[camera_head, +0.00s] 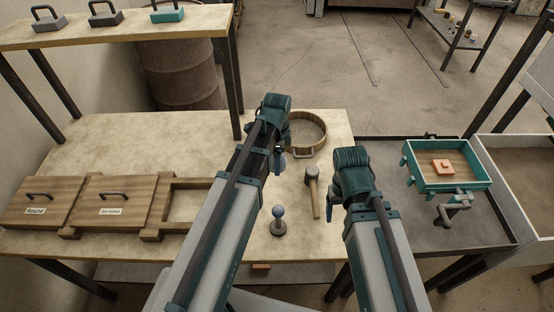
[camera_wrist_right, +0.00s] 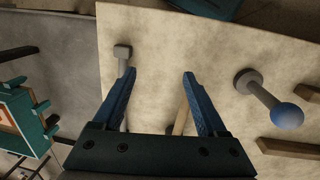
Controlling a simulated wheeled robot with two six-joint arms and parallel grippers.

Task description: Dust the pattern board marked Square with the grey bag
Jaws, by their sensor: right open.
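Two lidded wooden boards lie at the left of the table: one (camera_head: 40,200) reads "Round", the other (camera_head: 118,197) has a label too small to read. I cannot make out a "Square" mark. A grey block-shaped thing with a handle (camera_head: 48,24), possibly the grey bag, stands on the raised shelf. My right gripper (camera_wrist_right: 159,75) is open and empty above the table, near a mallet; its wooden handle (camera_wrist_right: 182,112) shows between the fingers. My left gripper (camera_head: 281,162) is over the table beside the sieve; its fingers are mostly hidden by the arm.
Black (camera_head: 105,18) and teal (camera_head: 168,15) handled blocks share the shelf. A round sieve (camera_head: 308,133), the mallet (camera_head: 312,183) and a blue-knobbed tool (camera_head: 279,226) are on the table. A teal-rimmed box (camera_head: 450,185) stands at right. The table's back middle is clear.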

